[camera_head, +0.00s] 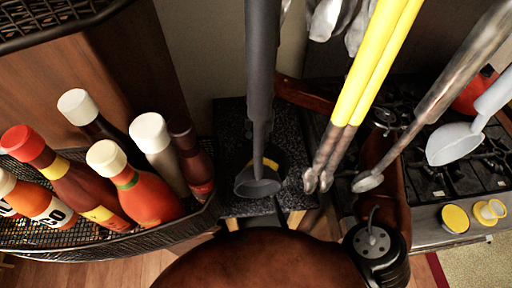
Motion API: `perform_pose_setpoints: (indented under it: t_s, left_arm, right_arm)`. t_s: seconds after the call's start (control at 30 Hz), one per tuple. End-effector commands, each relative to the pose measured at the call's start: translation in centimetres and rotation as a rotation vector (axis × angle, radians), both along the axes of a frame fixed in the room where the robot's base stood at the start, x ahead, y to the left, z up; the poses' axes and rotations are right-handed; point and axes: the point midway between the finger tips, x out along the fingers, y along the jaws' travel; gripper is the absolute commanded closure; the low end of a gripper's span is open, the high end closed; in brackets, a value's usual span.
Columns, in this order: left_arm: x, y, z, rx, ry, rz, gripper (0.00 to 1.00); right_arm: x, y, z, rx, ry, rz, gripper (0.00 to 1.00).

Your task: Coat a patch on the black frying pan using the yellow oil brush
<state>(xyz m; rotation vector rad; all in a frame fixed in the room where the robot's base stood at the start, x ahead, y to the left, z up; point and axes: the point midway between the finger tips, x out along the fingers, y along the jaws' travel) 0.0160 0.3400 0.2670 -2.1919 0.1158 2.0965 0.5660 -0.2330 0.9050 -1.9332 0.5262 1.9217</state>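I cannot make out a yellow oil brush for sure. A yellow-handled utensil (372,72) with two long handles and metal ends hangs in front of me, right of the middle. I cannot tell whether it is a brush or tongs. No black frying pan is clearly seen. A dark rounded shape (273,163) lies on the speckled dark counter (230,125), partly hidden behind a hanging grey ladle (258,187), and I cannot tell what it is. Neither of my grippers can be made out in the view.
Several sauce bottles (145,198) stand in a black mesh rack (165,225) at left. A metal spoon (368,182) and another grey ladle (455,143) hang at right, before the stove (435,183). A brown rounded surface (255,262) fills the bottom middle, beside a black device (380,262).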

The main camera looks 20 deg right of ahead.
Motion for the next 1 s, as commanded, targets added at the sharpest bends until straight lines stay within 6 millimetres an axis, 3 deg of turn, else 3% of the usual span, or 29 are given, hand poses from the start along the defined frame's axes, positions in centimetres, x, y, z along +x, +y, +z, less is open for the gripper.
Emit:
perform_pose_setpoints:
  t_s: [0.47,1.0]
  left_arm:
    - [-0.1,0.0,-0.3,0.000,0.002,0.000,0.60]
    - [0.4,0.0,1.5,0.000,-0.007,0.000,0.60]
  right_arm:
    - [0.5,-0.7,0.2,0.000,-0.001,-0.001,1.00]
    - [0.5,-0.7,5.0,0.000,-0.002,0.000,1.00]
